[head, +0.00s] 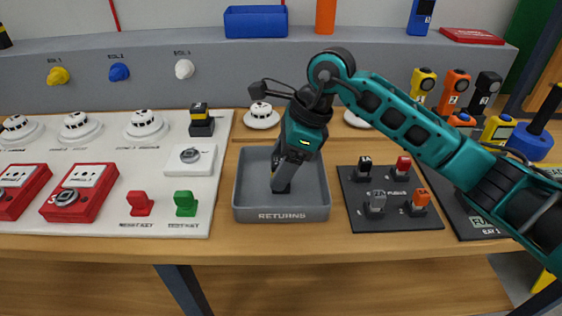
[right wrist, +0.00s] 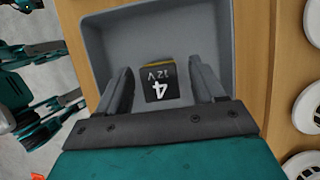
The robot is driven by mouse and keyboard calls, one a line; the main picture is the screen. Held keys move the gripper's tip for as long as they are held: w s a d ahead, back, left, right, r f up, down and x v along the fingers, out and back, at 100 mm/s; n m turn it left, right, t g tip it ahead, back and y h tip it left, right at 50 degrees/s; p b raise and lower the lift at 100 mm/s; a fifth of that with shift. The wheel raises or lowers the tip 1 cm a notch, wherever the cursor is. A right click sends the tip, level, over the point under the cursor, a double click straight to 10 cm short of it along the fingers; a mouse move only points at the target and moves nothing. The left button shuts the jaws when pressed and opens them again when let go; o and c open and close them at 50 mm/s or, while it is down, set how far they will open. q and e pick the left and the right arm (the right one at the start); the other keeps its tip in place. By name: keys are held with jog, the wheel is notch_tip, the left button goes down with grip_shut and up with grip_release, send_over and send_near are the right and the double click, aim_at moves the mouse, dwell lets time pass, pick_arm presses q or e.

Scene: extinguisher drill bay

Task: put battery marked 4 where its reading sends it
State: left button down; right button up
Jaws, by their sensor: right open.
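The battery marked 4 (right wrist: 161,83) is a dark block with a white "4" and "12 V" on its face and a yellow edge. It is in the grey RETURNS tray (head: 281,216), which also shows in the right wrist view (right wrist: 95,45). My right gripper (head: 283,188) reaches down into the tray. In the right wrist view its open fingers (right wrist: 163,84) stand either side of the battery, with a gap on each side. In the head view the gripper mostly hides the battery. My left gripper is not in view.
A black and yellow block (head: 201,121) stands on the white panel (head: 165,221) left of the tray. A dark fuse board (head: 390,222) with several coloured pieces lies right. Several handheld devices stand in the bay (head: 480,225) at far right. A blue bin (head: 256,22) sits on the back ledge.

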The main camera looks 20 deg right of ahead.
jog(key=v, duration=1.2)
